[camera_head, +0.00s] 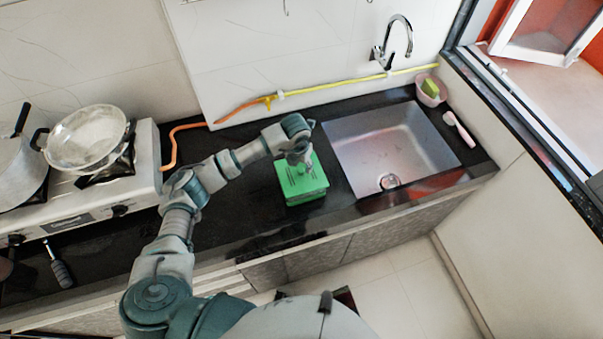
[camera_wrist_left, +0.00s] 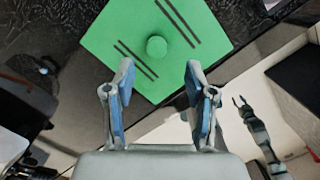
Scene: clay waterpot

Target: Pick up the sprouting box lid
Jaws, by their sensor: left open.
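The sprouting box lid is a flat green square with dark slots and a round knob. It tops the green box (camera_head: 306,194) on the black counter, left of the sink. In the left wrist view the lid (camera_wrist_left: 195,30) fills the top middle, with its knob (camera_wrist_left: 157,47) between the finger lines. My left gripper (camera_head: 299,157) is over the lid, partly hiding it. In the left wrist view my left gripper (camera_wrist_left: 160,72) is open, its two fingers apart with nothing between them. My right gripper (camera_wrist_left: 239,101) shows small at the right of that view; its opening is unclear.
The sink (camera_head: 390,150) is right of the box. A yellow and orange hose (camera_head: 330,88) runs along the wall behind. The stove (camera_head: 105,190) with a pan (camera_head: 87,138) stands at left. A pink holder (camera_head: 430,90) and a brush (camera_head: 459,128) are beyond the sink.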

